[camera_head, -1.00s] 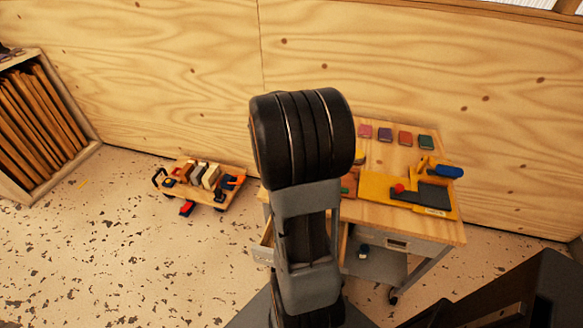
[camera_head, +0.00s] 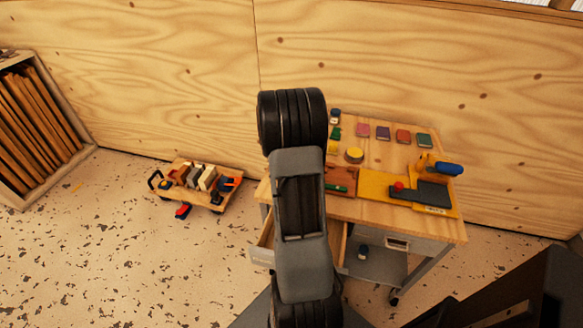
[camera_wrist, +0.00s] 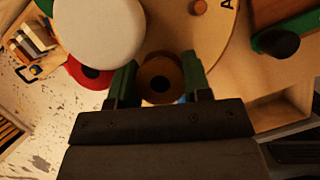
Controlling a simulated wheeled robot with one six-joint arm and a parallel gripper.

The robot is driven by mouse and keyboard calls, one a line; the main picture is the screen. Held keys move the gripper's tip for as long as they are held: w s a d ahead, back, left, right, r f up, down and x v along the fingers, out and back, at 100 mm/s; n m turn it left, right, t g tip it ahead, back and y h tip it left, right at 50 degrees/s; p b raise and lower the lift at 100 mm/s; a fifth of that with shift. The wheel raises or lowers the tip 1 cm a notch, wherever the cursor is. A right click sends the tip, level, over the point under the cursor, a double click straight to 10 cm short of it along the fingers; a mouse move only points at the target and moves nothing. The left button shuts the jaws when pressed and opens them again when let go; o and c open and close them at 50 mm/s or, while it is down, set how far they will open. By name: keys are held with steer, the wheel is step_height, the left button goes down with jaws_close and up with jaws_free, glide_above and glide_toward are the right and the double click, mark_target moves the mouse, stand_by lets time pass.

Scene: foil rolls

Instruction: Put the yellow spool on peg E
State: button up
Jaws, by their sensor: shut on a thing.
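In the wrist view, my gripper (camera_wrist: 158,82) has its green fingers shut on the yellow spool (camera_wrist: 160,64), a golden-brown ring around a dark hole, seen end on. Below it is a round wooden board (camera_wrist: 222,38) with a letter A and a reddish round peg top (camera_wrist: 200,6) near its edge. A large white round thing (camera_wrist: 97,27) and a red spool (camera_wrist: 82,72) with a dark hole are left of my gripper. Peg E cannot be made out. In the head view, my arm hides the gripper and the board.
A low loaded cart (camera_head: 208,186) stands on the floor to the left.

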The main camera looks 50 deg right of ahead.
steer(key=shift+f, duration=0.2)
steer(key=shift+f, duration=0.15)
steer(key=o, duration=0.6)
